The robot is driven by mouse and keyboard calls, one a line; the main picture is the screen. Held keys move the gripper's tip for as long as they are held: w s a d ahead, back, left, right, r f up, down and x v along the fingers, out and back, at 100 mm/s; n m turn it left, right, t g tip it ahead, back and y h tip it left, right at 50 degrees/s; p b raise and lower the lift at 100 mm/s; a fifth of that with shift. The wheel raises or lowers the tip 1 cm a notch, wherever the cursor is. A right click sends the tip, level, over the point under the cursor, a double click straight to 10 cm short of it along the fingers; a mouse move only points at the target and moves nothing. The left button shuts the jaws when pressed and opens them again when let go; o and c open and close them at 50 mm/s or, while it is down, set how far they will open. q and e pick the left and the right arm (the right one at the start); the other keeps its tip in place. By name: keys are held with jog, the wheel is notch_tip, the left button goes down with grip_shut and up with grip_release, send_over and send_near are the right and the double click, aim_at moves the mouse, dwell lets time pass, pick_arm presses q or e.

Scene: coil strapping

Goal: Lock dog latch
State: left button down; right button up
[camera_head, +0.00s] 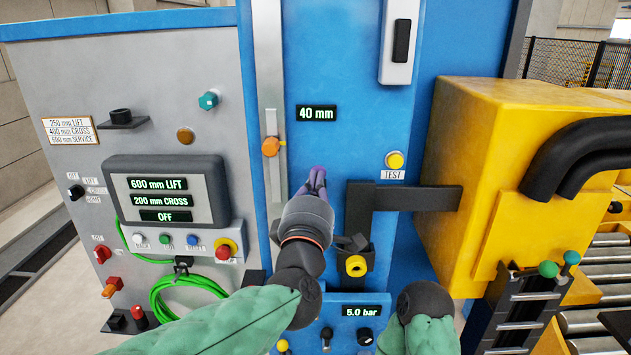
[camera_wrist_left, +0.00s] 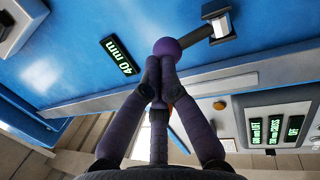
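A dark lever with a purple ball knob (camera_wrist_left: 168,47), likely the dog latch, sticks out from the blue panel in the left wrist view. Its pivot block (camera_wrist_left: 217,20) is at the upper right. My left gripper (camera_head: 318,178) is in front of the blue panel below the "40 mm" display (camera_head: 316,113), and hides most of the lever in the head view. In the left wrist view its purple fingers (camera_wrist_left: 159,67) are drawn together, with tips right at the knob's lower edge. I see no grip around the knob. My right gripper is out of view.
An orange knob (camera_head: 270,147) sits on the vertical rail just left of the gripper. A black bracket (camera_head: 410,197) and yellow-ringed fitting (camera_head: 356,265) are close on the right. A yellow machine housing (camera_head: 490,150) stands further right, and a grey control panel (camera_head: 150,120) left.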

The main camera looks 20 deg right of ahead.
aim_at(316, 167)
pick_arm(q)
jog(key=shift+w+r, duration=0.2)
jog(key=shift+r, duration=0.1)
jog(key=shift+w+d+r+b, duration=0.2)
jog(key=shift+w+r+b, duration=0.2)
jog(key=shift+w, duration=0.1)
jog(key=shift+w+d+r+b, duration=0.15)
jog(key=shift+w+r+b, duration=0.2)
jog(key=shift+w, duration=0.15)
jog(key=shift+w, duration=0.1)
